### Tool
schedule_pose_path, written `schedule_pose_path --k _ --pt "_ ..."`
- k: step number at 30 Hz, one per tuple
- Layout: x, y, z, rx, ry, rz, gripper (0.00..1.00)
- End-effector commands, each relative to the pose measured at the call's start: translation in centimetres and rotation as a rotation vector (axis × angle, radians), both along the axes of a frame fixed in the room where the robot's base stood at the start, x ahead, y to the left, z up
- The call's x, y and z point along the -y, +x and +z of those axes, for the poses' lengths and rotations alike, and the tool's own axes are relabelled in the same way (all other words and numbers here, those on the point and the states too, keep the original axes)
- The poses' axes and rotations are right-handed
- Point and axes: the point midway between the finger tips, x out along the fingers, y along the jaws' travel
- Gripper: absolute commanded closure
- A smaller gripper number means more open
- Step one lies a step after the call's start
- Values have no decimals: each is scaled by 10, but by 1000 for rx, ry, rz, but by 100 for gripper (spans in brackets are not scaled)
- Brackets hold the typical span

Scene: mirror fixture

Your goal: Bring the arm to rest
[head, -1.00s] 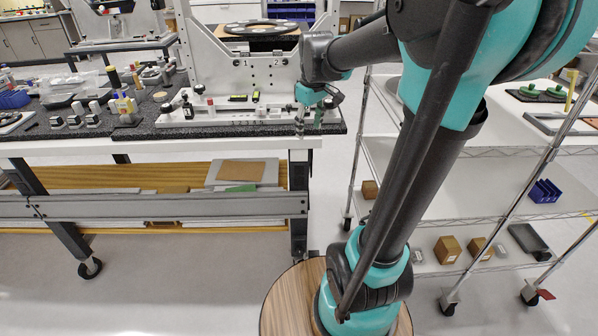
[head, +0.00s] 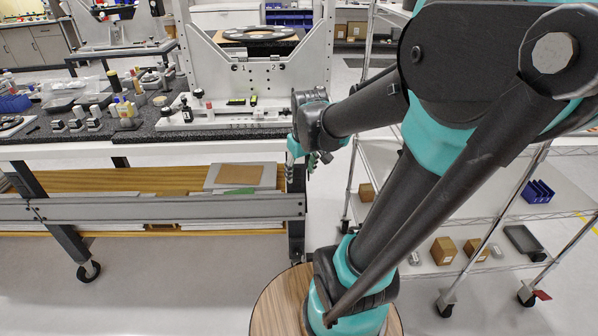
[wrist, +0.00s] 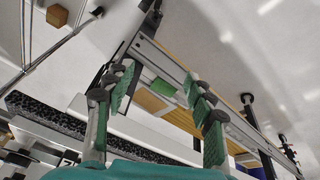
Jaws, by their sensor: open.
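My gripper (head: 308,163) is at the right front corner of the workbench (head: 70,149) in the head view, just beyond the table edge and beside it. It is small there and partly masked by its own wrist. In the wrist view my gripper (wrist: 158,98) shows two fingers with green pads spread apart, with nothing between them. My arm is bent and stands over the round wooden top of my base.
The mirror fixture (head: 240,68) stands on the bench behind my gripper, with several small parts to its left. A wire shelf (head: 430,187) with boxes stands to the right. Open floor (head: 190,280) lies in front of the bench.

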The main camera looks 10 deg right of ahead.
Motion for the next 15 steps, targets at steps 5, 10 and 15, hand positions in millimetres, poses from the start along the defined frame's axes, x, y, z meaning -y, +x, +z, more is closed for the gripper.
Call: schedule_pose_path --k 5,10,15 --pt "0 0 0 0 0 0 46" --pt "1 -11 -10 7 7 -28 46" --pt "4 -61 -52 49 52 -172 46"
